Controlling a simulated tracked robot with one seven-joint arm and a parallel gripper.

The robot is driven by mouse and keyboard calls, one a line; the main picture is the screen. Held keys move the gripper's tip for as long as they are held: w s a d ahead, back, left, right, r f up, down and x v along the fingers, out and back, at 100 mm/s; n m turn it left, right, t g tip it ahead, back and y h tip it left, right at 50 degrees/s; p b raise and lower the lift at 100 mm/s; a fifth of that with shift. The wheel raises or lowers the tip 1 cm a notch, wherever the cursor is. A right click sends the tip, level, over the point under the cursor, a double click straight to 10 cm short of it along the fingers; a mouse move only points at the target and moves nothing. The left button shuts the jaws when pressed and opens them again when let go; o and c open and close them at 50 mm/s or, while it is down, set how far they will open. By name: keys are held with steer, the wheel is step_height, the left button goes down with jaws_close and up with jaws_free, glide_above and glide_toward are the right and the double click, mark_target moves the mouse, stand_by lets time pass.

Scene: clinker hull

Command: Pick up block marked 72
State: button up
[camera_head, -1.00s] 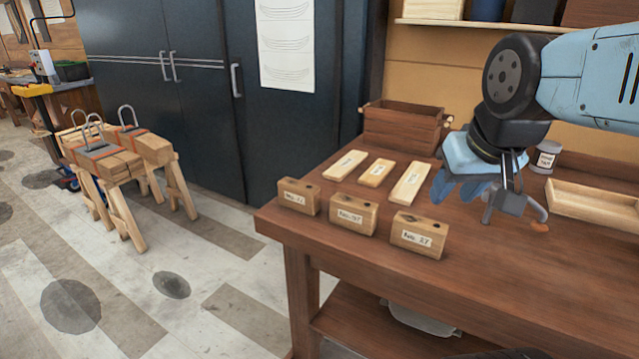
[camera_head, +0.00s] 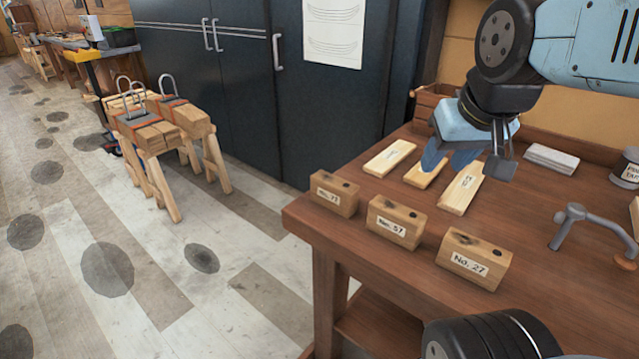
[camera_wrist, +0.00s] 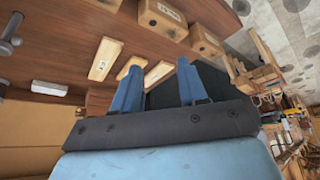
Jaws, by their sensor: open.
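Three wooden blocks with dark holes stand in a row along the bench's front edge. The left block (camera_head: 334,193) has a small label that looks like No. 7 and a last digit I cannot read for sure. The middle block (camera_head: 397,222) is marked No. 57 and the right block (camera_head: 473,258) No. 27. My gripper (camera_head: 449,163) is open and empty, its blue fingers above the flat wooden pieces behind the blocks. In the wrist view the open gripper (camera_wrist: 158,78) shows both fingers apart, with two blocks (camera_wrist: 163,18) (camera_wrist: 206,42) beyond them.
Three flat labelled pieces (camera_head: 390,158) lie behind the blocks. A grey holdfast (camera_head: 573,214), a folded cloth (camera_head: 551,158) and a tin (camera_head: 628,170) are to the right on the bench. Sawhorses (camera_head: 165,150) with clamped wood stand on the floor at left, before dark cabinets.

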mark_target(334, 180)
steer(key=shift+w+a, duration=0.1)
steer(key=shift+w, duration=0.05)
steer(key=shift+o, duration=0.3)
